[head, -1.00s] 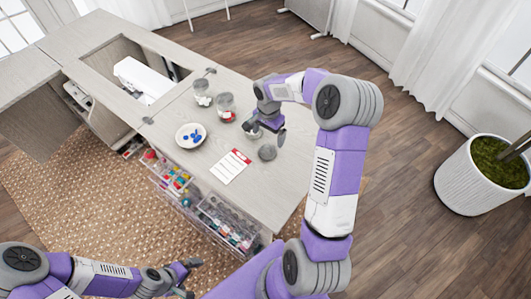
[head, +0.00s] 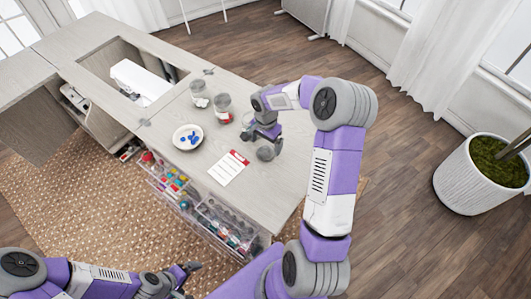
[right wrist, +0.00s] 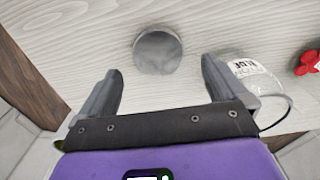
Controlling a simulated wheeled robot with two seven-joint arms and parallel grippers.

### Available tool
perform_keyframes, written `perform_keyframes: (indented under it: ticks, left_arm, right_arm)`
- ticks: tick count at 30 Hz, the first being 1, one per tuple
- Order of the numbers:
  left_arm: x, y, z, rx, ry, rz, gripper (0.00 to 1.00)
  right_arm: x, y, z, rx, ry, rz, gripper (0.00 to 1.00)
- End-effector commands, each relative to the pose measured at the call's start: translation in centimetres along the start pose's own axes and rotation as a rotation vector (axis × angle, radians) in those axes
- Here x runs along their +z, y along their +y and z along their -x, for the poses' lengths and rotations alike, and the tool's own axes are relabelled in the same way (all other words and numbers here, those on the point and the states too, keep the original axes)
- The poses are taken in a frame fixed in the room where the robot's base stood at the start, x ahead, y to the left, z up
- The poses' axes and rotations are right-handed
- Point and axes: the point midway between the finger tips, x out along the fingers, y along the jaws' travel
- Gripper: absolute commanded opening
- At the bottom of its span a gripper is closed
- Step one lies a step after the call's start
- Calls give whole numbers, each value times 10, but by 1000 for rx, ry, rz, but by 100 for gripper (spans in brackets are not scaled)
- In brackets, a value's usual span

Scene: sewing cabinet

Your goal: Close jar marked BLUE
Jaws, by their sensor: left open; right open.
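A round grey lid (head: 265,153) lies flat on the table near its front right part; it also shows in the right wrist view (right wrist: 158,50), ahead of the fingertips. My right gripper (head: 262,138) is open and empty just behind the lid. In the right wrist view its fingers (right wrist: 160,75) are spread, with the lid beyond the gap between them. A clear jar with a label reading BLUE (right wrist: 250,72) stands beside the right-hand finger, partly hidden by it. In the head view my right gripper mostly hides this jar. My left gripper (head: 188,279) is open and empty, low in front of the table.
Two jars, one (head: 199,94) behind the other (head: 223,108), stand left of my right gripper. A white bowl (head: 176,144) holds blue pieces. A card with a red top (head: 228,169) lies left of the lid. A sewing machine (head: 135,78) sits in the cabinet opening.

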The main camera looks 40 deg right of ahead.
Motion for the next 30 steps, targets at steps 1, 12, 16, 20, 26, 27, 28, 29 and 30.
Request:
perform_keyframes:
  ticks: [1, 12, 16, 20, 26, 27, 28, 29, 30]
  left_arm:
    - [0, -2, -6, 0, 0, 0, 100]
    - [0, -4, -11, 0, 0, 0, 100]
    - [0, -4, -11, 0, 0, 0, 100]
    - [0, -4, -11, 0, 0, 0, 100]
    - [0, -4, -11, 0, 0, 0, 100]
    - [0, -4, -11, 0, 0, 0, 100]
    - [0, -4, -11, 0, 0, 0, 100]
    - [0, -4, -11, 0, 0, 0, 100]
    - [0, -4, -11, 0, 0, 0, 100]
  right_arm:
    - [3, 2, -13, 4, -4, 1, 99]
    - [4, 2, -36, 0, 0, 0, 99]
    - [4, 2, -36, 0, 0, 0, 99]
    - [4, 2, -36, 0, 0, 0, 93]
    - [4, 2, -36, 0, 0, 0, 62]
    - [4, 2, -36, 0, 0, 0, 56]
    - [4, 2, -36, 0, 0, 0, 52]
    - [4, 2, -36, 0, 0, 0, 47]
    - [4, 2, -36, 0, 0, 0, 41]
